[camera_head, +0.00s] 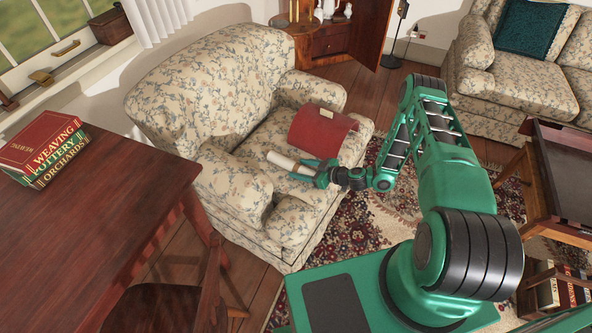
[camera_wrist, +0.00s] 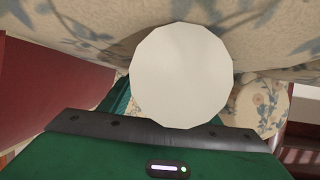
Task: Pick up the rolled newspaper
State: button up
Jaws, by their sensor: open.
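The rolled newspaper (camera_head: 281,161) is a plain whitish roll over the seat of the floral armchair (camera_head: 205,88). My gripper (camera_head: 304,169) is open around or right beside the roll's right end; the head view is too small to tell which. In the wrist view the roll's end (camera_wrist: 181,75) shows as a pale round face close to the camera, just beyond the dark edge of my gripper's body. The fingertips are mostly hidden there. I cannot tell whether the roll touches the fingers.
A red curved object (camera_head: 322,132) lies on the armchair seat just behind my gripper, and its red side (camera_wrist: 50,85) fills the wrist view's left. The armchair's near armrest (camera_head: 236,186) stands close. A wooden table (camera_head: 95,215) with books (camera_head: 45,148) is at left.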

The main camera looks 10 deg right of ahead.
jog(key=shift+c, duration=0.6)
jog(key=c, duration=1.1)
jog(key=shift+c, duration=0.2)
